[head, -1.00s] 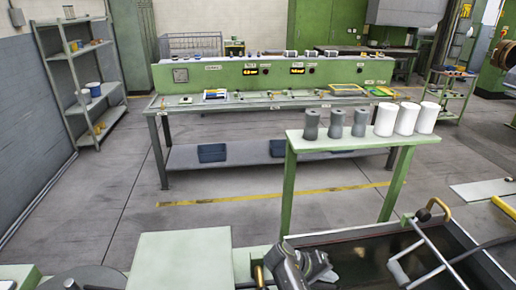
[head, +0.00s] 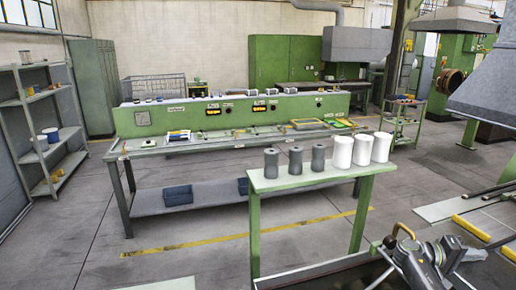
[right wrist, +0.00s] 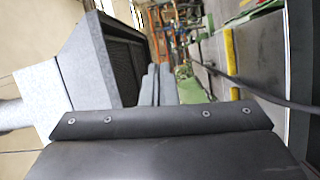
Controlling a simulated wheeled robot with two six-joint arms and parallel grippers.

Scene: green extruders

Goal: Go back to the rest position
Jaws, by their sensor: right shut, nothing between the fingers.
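My right gripper (head: 430,262) shows at the lower right of the head view, dark and grey, shut and empty. It is in front of the green stand and to its right, beside a frame with a yellow handle (head: 404,230). I cannot tell whether it touches that frame. In the right wrist view, a dark plate with bolts fills the lower part and no held object shows. My left gripper is not in view.
A narrow green stand (head: 254,228) carries grey (head: 271,164) and white (head: 343,152) cylinders. Behind it is a long green workbench (head: 165,120). Grey shelves (head: 20,103) stand at the left. A grey hood (head: 490,90) hangs at the right. The floor left of the stand is clear.

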